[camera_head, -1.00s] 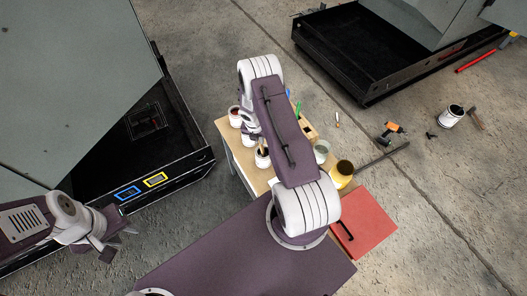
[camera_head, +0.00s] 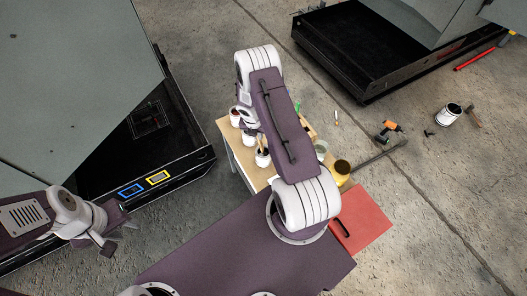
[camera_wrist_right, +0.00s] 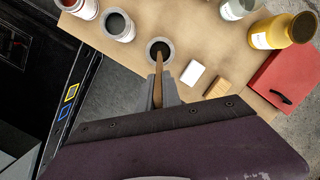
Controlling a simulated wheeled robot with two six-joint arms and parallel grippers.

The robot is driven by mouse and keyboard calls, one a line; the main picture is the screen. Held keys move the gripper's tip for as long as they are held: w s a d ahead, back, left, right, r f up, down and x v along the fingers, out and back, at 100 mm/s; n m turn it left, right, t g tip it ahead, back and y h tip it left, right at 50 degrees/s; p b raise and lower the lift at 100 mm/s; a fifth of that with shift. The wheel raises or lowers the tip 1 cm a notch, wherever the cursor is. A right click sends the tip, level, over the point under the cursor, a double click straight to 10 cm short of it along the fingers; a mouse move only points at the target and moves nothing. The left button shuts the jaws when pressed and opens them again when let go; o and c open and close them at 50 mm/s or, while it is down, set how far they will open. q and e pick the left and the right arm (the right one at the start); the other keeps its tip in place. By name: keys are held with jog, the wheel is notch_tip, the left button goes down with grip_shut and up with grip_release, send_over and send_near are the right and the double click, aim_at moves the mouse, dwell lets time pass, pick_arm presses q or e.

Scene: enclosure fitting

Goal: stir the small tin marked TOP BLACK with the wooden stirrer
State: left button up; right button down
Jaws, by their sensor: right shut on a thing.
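My right gripper (camera_wrist_right: 159,92) is shut on the wooden stirrer (camera_wrist_right: 158,74), which points down at a small tin (camera_wrist_right: 168,60) with dark contents. The stirrer's end overlaps the tin's mouth and seems to be inside; its depth is hidden. I cannot read the TOP BLACK marking on either. My left gripper (camera_head: 112,238) is at the lower left, over the black cabinet's edge, away from the tins; its jaws are unclear.
A black enclosure (camera_head: 180,165) stands at left.

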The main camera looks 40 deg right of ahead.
dwell(0.5)
notch_tip(320, 180, up, 5)
jog(key=p, duration=0.5)
jog(key=shift+r, duration=0.15)
jog(key=shift+f, duration=0.25)
